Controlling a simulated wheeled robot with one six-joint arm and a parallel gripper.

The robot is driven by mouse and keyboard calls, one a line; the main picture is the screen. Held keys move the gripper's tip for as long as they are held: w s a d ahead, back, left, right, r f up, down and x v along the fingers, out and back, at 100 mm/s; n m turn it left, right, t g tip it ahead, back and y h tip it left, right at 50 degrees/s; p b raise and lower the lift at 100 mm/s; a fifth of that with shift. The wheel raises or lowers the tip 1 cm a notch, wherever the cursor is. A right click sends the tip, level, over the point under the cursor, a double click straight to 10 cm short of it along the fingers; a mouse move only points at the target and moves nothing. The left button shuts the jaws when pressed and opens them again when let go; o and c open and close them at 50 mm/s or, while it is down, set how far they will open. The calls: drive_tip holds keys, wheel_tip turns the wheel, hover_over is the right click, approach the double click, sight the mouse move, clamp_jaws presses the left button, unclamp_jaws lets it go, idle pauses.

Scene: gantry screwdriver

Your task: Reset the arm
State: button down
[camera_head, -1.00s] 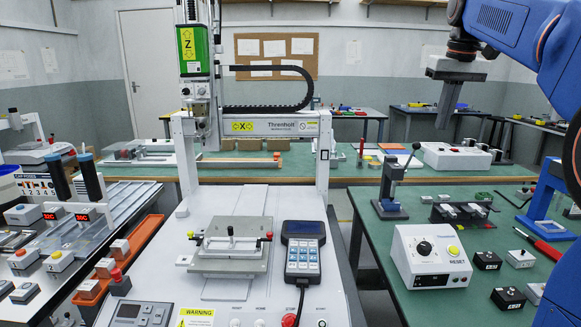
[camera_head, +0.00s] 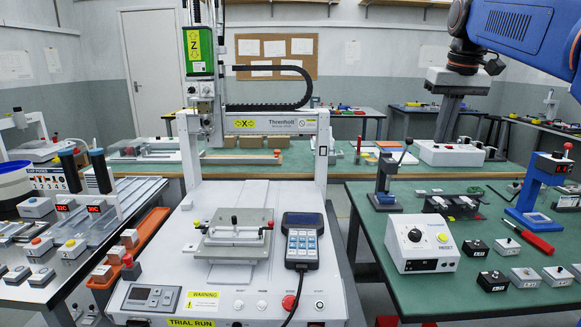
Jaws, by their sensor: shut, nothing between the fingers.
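My blue arm (camera_head: 525,32) reaches in from the top right corner. My gripper (camera_head: 446,136) hangs from its dark wrist, pointing down, with a grey body and long grey fingers close together. It is shut and holds nothing. It appears in front of the back bench, over the white box with buttons (camera_head: 475,155) in the picture. The gap between the fingertips and that box cannot be judged. The white gantry machine (camera_head: 255,190), with its green Z unit (camera_head: 199,51), stands left of my gripper.
A handheld pendant (camera_head: 302,240) and a plate fixture (camera_head: 235,236) sit on the gantry base. The green right bench (camera_head: 410,290) holds a white dial unit (camera_head: 422,242), a lever press (camera_head: 387,180), a blue stand (camera_head: 540,190) and small button boxes. The left bench is crowded.

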drive_tip(key=s+a+f+t, duration=0.1)
drive_tip(key=s+a+f, duration=0.2)
drive_tip(key=s+f, duration=1.1)
drive_tip(key=s+a+f+t, duration=0.1)
drive_tip(key=s+a+f, duration=0.3)
drive_tip(key=s+f, duration=1.1)
wheel_tip(320, 180, down, 3)
drive_tip(key=shift+a+f, duration=0.2)
drive_tip(key=shift+a, duration=0.1)
